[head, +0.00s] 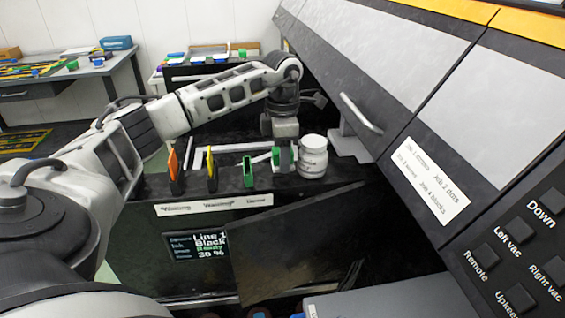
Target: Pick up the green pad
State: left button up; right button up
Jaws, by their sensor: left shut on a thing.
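My left gripper (284,158) hangs downward over the dark ledge, between the green-edged piece and the white jar. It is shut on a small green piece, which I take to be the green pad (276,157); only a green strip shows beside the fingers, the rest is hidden. A green-edged upright piece (249,172) stands on the ledge just left of the gripper. A yellow upright piece (210,162) and an orange one (173,165) stand further left. My right gripper is not in view.
A white lidded jar (313,157) stands close to the right of my gripper. A metal handle (361,113) on the large sloping machine panel is near at the right. The ledge (229,178) has small gaps between the upright pieces. A table (70,68) stands far left.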

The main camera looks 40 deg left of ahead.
pick_arm(q)
jog(key=s+d+r+b, duration=0.1)
jog(key=s+d+r, duration=0.1)
jog(key=s+r, duration=0.3)
jog(key=s+d+r, duration=0.2)
jog(key=s+r, duration=0.3)
jog(key=s, duration=0.3)
jog(key=shift+d+r+b, duration=0.35)
jog(key=shift+b, duration=0.05)
jog(key=shift+s, duration=0.1)
jog(key=o, duration=0.3)
jog(key=shift+c, duration=1)
